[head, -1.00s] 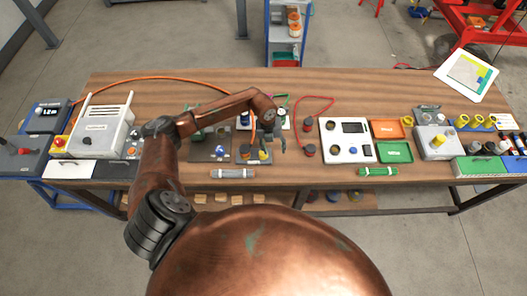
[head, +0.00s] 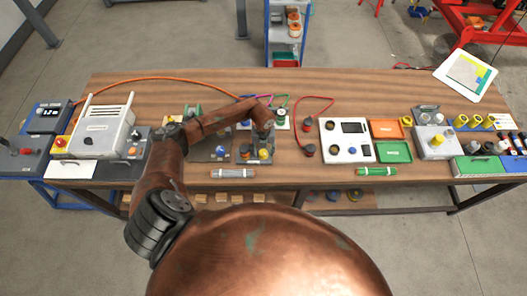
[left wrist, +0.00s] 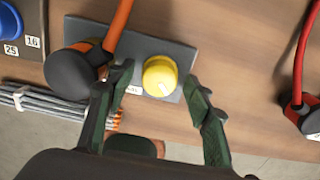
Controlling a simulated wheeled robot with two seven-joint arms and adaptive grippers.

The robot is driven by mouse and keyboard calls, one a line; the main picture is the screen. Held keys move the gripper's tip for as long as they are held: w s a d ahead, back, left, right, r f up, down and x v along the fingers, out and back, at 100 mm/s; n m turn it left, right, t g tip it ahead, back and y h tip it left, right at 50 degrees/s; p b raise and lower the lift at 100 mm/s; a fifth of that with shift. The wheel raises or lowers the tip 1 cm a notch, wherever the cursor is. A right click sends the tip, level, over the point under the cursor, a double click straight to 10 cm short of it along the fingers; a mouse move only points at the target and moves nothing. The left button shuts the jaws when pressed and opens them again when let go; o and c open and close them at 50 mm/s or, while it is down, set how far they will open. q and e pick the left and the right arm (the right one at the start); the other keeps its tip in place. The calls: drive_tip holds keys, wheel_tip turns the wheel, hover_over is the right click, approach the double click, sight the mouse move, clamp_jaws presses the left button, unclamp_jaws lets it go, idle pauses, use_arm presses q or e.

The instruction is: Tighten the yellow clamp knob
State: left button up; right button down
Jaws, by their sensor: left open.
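My left gripper (left wrist: 158,82) is open. Its two green-black fingers stand on either side of the knob in the left wrist view, with a visible gap at the right finger. I cannot tell whether the left finger touches the knob. In the head view the left gripper (head: 263,142) hangs over the plate. My right gripper is not in view.
A black plug with an orange hose (left wrist: 82,70) stands on the same plate, close to my left finger. A grey cable bundle (head: 233,173) lies in front. A red-lead connector (left wrist: 302,114) is to the right. Bare wood lies between it and the plate.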

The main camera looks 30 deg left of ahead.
use_arm(q)
drive_tip(key=c, duration=1.2)
drive_tip(key=shift+o, duration=0.2)
